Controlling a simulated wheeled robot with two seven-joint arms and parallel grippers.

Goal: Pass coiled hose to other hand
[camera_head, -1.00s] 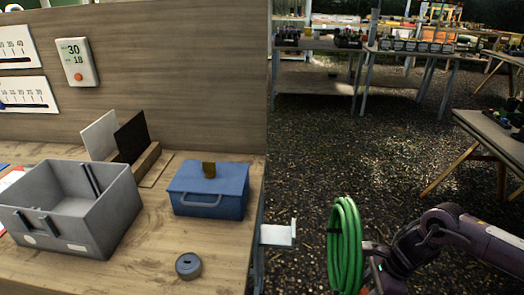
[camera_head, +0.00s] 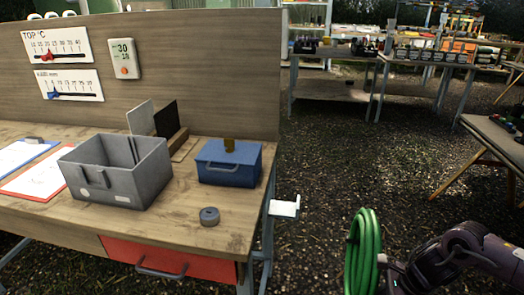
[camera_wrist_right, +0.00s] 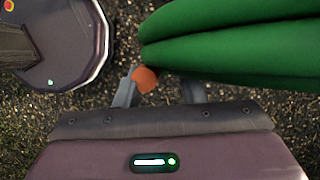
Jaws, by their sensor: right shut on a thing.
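The coiled green hose (camera_head: 363,252) hangs at the lower right of the head view, clear of the workbench. My right gripper (camera_head: 383,262) is at the coil's right side, shut on it, with the arm coming in from the right. In the right wrist view the green loops (camera_wrist_right: 240,45) fill the upper right, just beyond the gripper fingers (camera_wrist_right: 165,88). An orange piece (camera_wrist_right: 144,79) shows by the left finger. My left gripper is not in view.
The wooden workbench (camera_head: 215,225) holds a grey bin (camera_head: 120,178), a blue box (camera_head: 228,165), a dark round tape (camera_head: 210,216) and clipboards (camera_head: 22,153). A red drawer (camera_head: 150,262) is below. Open gravel floor (camera_head: 360,150) lies right of the bench.

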